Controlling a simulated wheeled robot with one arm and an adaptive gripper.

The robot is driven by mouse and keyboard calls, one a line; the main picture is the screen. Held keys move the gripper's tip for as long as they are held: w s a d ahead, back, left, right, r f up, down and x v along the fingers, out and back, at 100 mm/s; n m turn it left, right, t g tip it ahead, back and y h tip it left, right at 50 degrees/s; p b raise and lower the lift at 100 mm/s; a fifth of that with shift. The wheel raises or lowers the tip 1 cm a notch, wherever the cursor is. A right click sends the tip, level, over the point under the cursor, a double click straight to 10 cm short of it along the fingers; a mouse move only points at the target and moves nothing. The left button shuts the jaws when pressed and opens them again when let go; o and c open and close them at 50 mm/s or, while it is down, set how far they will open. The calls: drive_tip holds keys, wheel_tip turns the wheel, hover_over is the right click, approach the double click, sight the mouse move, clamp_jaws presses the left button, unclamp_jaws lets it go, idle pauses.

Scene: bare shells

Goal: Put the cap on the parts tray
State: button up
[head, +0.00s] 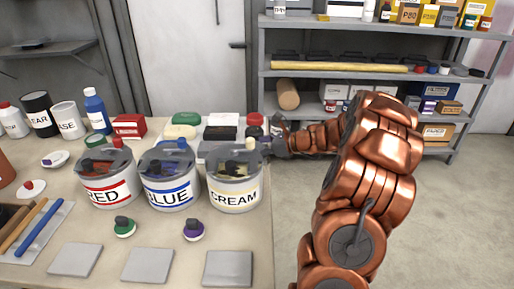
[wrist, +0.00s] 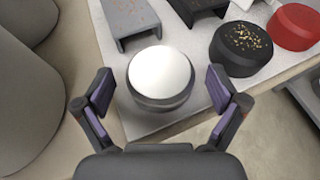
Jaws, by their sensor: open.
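A round piece with a white top and dark grey side (wrist: 160,72) stands upright between my open fingers in the wrist view; it looks like a cap, apart from both fingers. My gripper (wrist: 160,92) is open and empty around it. The piece is on a flat light grey surface (wrist: 135,122) that looks like the parts tray, near its corner. A dark speckled round cap (wrist: 240,48) and a red one (wrist: 295,27) stand to its right.
The red (head: 108,187), blue (head: 168,188) and cream (head: 236,192) tins stand left of my gripper. A grey channel-shaped block (wrist: 127,18) is just behind the piece. Flat grey tiles (head: 147,265) lie along the bench front. Open floor (head: 460,215) is to the right.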

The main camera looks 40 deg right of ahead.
drive_tip(key=shift+r, duration=0.15)
drive_tip(key=p+v, duration=0.1)
drive_tip(key=v, duration=1.1)
drive_tip(key=shift+s, duration=0.1)
idle(0.4)
